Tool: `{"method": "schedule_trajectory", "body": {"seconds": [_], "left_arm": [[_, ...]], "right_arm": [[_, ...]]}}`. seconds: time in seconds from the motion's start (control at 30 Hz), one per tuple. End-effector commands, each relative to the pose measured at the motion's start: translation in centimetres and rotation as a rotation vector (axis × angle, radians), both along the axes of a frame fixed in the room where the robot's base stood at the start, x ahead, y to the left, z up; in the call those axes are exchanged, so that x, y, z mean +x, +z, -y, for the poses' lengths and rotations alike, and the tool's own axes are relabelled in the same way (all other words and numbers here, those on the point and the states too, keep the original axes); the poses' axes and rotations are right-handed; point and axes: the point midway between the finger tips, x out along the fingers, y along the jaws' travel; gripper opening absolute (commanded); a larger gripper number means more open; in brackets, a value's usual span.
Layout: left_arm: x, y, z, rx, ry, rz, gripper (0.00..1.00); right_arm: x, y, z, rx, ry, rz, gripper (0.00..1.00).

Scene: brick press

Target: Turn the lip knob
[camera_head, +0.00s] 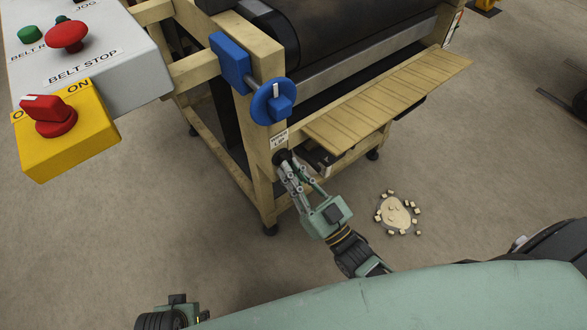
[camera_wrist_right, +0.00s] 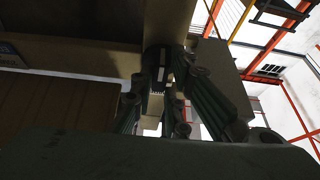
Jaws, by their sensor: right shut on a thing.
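The lip knob (camera_head: 279,157) is a small dark round knob on the tan post of the press, just under a white label (camera_head: 280,138) that reads LIP. My right gripper (camera_head: 287,166) reaches up to it from below and is shut on it, with its fingers hiding part of the knob. In the right wrist view the dark knob (camera_wrist_right: 156,70) sits between the fingers and carries a white mark. The slatted lip (camera_head: 390,100) sticks out from the press to the right of the post. Part of my left arm shows at the bottom left; its fingers are not clear.
A blue handwheel (camera_head: 272,102) sits on the post above the knob. A grey panel (camera_head: 120,70) with a red BELT STOP button and a yellow box (camera_head: 75,145) with a red switch stand at the left. A pale spill with crumbs (camera_head: 397,213) lies on the floor.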

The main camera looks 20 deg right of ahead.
Motion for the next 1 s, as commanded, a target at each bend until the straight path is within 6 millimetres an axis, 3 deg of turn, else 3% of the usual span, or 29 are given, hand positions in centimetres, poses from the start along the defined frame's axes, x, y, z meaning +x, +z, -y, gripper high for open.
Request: {"method": "schedule_trajectory", "body": {"seconds": [0.47,0.5,0.7,1.0], "left_arm": [[-0.12,-0.26,0.02,0.000,-0.001,-0.002,0.40],[-0.12,-0.26,0.02,0.000,-0.001,-0.002,0.40],[-0.12,-0.25,0.03,0.000,-0.001,-0.002,0.40],[0.07,-0.17,0.04,-0.002,0.001,0.002,0.40]], "right_arm": [[-0.05,-0.20,-0.02,0.014,0.001,-0.011,0.00],[-0.05,-0.20,-0.02,0.014,0.001,-0.011,0.15],[-0.03,-0.13,-0.03,0.014,0.000,-0.008,0.32],[-0.06,-0.08,-0.01,0.015,0.000,-0.006,0.33]]}}
